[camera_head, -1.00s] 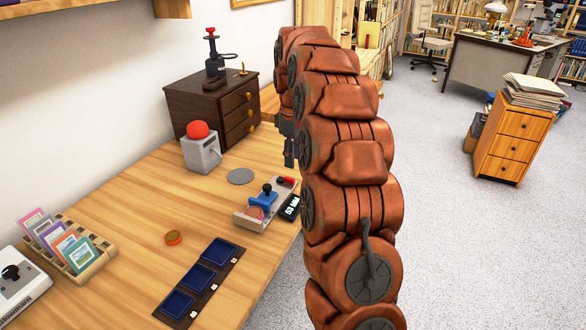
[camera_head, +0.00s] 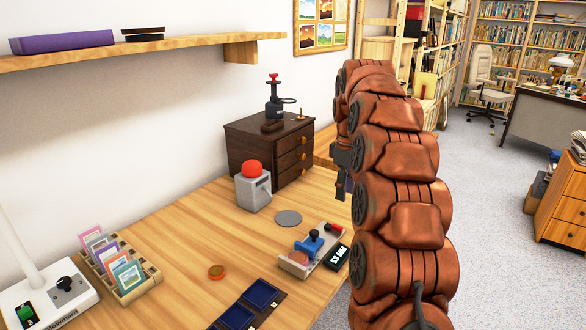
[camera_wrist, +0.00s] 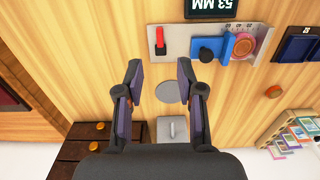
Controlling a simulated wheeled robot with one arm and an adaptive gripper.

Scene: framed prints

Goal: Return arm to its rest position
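My gripper (camera_wrist: 160,82) is open and empty in the wrist view, its two dark fingers with purplish pads apart above the wooden table (camera_wrist: 75,40). A grey disc (camera_wrist: 168,92) on the table shows between the fingers. In the head view my copper-coloured arm stands folded at the table's right edge, and the gripper (camera_head: 343,188) hangs small and partly hidden beside it.
On the table (camera_head: 190,240) are a grey box with a red dome (camera_head: 252,185), a measuring fixture (camera_head: 312,248) with a "53 MM" display (camera_head: 340,257), a card rack (camera_head: 135,285) and a brown disc (camera_head: 216,272). A drawer cabinet (camera_head: 268,150) stands behind.

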